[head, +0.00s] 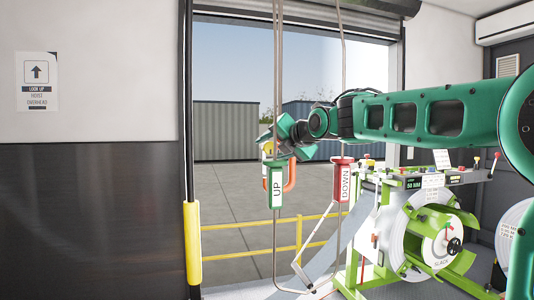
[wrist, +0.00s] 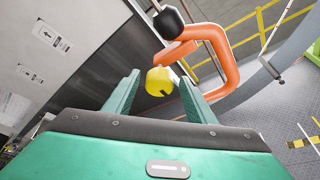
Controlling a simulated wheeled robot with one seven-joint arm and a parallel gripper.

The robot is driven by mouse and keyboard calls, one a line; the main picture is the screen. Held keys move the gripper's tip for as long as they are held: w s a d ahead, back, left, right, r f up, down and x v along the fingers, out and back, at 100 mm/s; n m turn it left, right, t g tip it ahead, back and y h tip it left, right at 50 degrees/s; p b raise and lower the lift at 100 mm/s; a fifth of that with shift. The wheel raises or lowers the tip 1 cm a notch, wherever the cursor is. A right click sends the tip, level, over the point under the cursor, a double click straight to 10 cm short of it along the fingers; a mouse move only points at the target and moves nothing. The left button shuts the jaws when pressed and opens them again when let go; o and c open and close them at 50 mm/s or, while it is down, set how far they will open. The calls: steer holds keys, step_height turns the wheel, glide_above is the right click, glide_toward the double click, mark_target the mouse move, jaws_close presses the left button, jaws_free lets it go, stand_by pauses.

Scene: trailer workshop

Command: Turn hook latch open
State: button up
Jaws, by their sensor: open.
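An orange C-shaped hook (wrist: 222,50) hangs in front of my gripper in the wrist view, with a black rounded piece (wrist: 168,20) at its upper end. A yellow rounded knob (wrist: 160,80) with a dark slot lies between my gripper's two green fingers (wrist: 160,77). The fingers are apart, one on each side of the knob, with visible gaps; I cannot tell its exact depth between them. In the head view, my gripper (head: 284,138) is at the hook, whose orange part (head: 291,176) shows partly behind the green UP handle (head: 276,186).
The UP handle and the red DOWN handle (head: 341,182) hang on cords in front of the hook. A yellow railing (head: 250,226) crosses the open doorway. A green-and-white reel machine (head: 430,235) stands at right. A dark wall panel (head: 90,200) is at left.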

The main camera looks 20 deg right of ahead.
steer(key=shift+w+a+f, duration=0.15)
steer(key=shift+w+f, duration=0.05)
steer(key=shift+w, duration=0.4)
jaws_close()
